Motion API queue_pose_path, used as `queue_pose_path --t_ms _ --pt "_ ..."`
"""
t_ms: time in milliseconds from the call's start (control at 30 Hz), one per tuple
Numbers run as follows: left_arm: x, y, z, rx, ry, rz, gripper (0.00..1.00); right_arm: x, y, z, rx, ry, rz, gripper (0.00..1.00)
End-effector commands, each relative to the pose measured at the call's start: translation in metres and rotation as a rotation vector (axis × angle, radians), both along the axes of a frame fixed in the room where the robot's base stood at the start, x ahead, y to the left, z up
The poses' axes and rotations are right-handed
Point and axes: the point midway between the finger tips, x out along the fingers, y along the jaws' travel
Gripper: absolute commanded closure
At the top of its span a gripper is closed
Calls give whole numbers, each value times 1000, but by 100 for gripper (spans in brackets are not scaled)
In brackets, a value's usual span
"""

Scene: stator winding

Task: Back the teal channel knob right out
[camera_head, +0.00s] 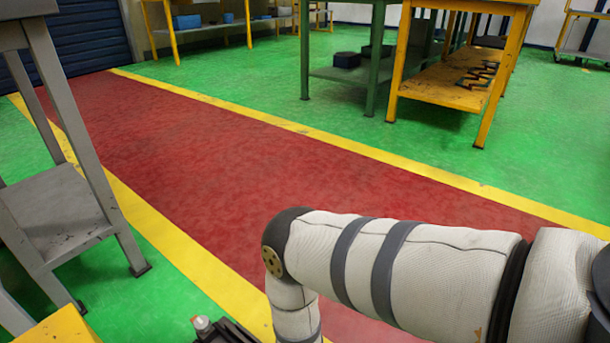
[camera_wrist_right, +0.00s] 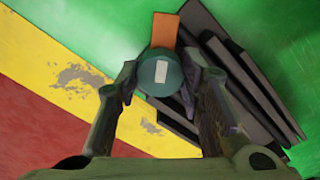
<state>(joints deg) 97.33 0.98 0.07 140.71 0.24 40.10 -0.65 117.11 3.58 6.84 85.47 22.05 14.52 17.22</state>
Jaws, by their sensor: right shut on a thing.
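The teal channel knob (camera_wrist_right: 147,84) is round with a pale rectangular mark on its face, in the upper middle of the right wrist view. My right gripper (camera_wrist_right: 160,80) has one finger on each side of it and is shut on it. The fingertips cover the knob's sides. An orange piece (camera_wrist_right: 165,30) shows just beyond the knob. In the head view my right arm reaches in from the right and bends down out of the frame, so its gripper and the knob are hidden there. My left gripper is in neither view.
Dark slatted parts (camera_wrist_right: 245,90) lie beside and behind the knob. A dark fixture (camera_head: 228,333) and a yellow surface (camera_head: 58,328) show at the head view's bottom edge. A grey stand (camera_head: 60,205) is at left. The red walkway (camera_head: 190,150) is clear.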

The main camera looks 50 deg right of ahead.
Motion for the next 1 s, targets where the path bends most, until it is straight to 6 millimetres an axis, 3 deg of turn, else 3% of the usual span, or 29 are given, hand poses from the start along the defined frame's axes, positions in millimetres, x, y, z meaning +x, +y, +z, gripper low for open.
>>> queue_pose_path --t_ms 567,600,700,1000 --pt "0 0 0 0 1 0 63 2 -2 0 -4 -6 -2 93" --pt "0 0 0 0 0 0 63 2 -2 0 -4 -6 -2 63" --pt "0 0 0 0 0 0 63 2 -2 0 -3 -5 -1 44" --pt "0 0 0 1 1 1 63 1 -1 2 -1 -2 -1 44"
